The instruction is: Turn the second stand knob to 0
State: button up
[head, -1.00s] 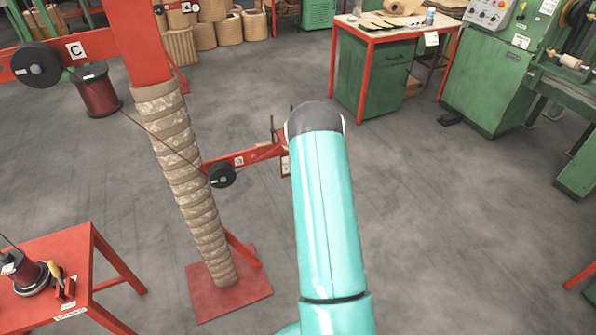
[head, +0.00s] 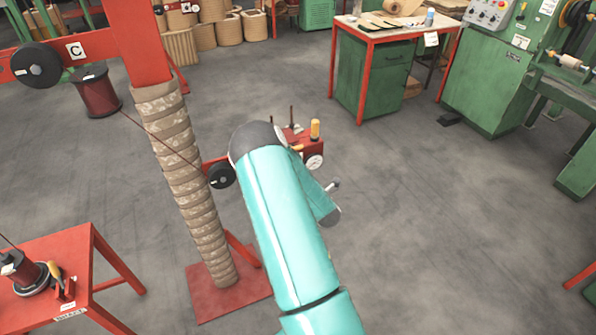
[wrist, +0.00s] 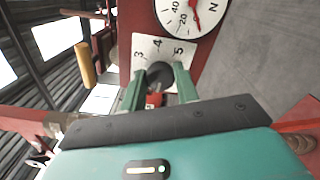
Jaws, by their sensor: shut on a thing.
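The rest of the scale is hidden behind my gripper or out of view. My gripper (wrist: 160,80) has its two green fingers on either side of the knob, shut on it. In the head view the red stand box (head: 297,140) shows beyond my arm, with a white round gauge on it. The knob and my gripper's fingertips are hidden there.
A gauge with a red needle (wrist: 184,12) is just above the scale plate. A yellow-orange handle (wrist: 86,65) stands to its left. A wrapped red post (head: 185,170) is left of my arm, with a red table (head: 75,265) at lower left.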

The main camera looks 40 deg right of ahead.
jog(key=shift+r+n, duration=0.1)
jog(key=shift+n, duration=3.7)
jog(key=o, duration=0.9)
jog(key=shift+o, duration=0.2)
jog(key=v, duration=1.4)
